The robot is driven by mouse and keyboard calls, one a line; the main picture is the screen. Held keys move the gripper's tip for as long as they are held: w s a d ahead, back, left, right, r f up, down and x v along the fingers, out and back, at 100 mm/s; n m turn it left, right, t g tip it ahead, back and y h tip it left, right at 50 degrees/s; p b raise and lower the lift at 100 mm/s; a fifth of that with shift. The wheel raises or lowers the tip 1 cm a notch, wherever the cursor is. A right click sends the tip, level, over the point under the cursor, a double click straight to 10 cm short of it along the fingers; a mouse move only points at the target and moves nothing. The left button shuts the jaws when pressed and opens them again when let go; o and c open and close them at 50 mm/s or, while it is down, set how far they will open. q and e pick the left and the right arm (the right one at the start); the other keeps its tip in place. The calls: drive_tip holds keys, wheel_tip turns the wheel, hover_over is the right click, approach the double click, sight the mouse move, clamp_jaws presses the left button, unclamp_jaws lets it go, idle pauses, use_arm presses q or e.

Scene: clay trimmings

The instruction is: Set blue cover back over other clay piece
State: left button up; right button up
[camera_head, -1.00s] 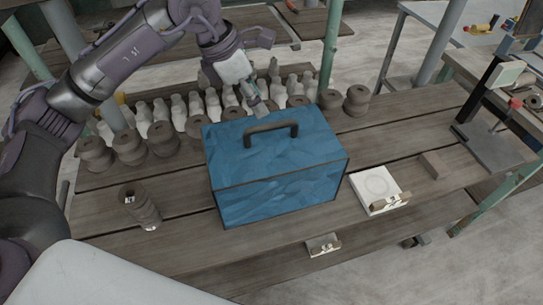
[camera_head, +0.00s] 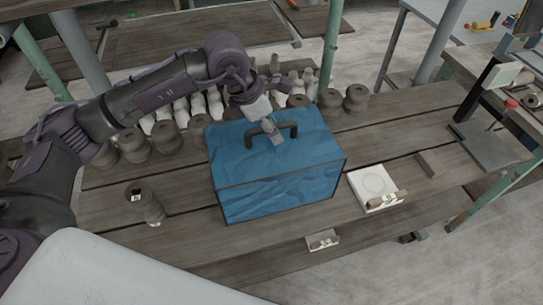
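The blue cover (camera_head: 280,178) is a box with a dark handle (camera_head: 286,132) on top and stands on the wooden table. My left gripper (camera_head: 273,132) is at the middle of the handle, with its fingertips overlapping the bar in the head view. Whether the fingers are open or shut around the bar cannot be made out. Anything under the cover is hidden. A dark ribbed clay piece (camera_head: 147,206) with a small white label stands uncovered to the left of the cover. My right gripper is not in view.
Several dark spools (camera_head: 355,99) and pale bottle-like pieces (camera_head: 214,104) stand in rows behind the cover. A white square tile (camera_head: 366,197) lies to its right, near a small wooden block (camera_head: 430,164). Bare table (camera_head: 185,239) lies between the clay piece and the cover.

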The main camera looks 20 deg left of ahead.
use_arm(q)
clamp_jaws()
drive_tip(key=shift+r, duration=0.1)
idle(0.3)
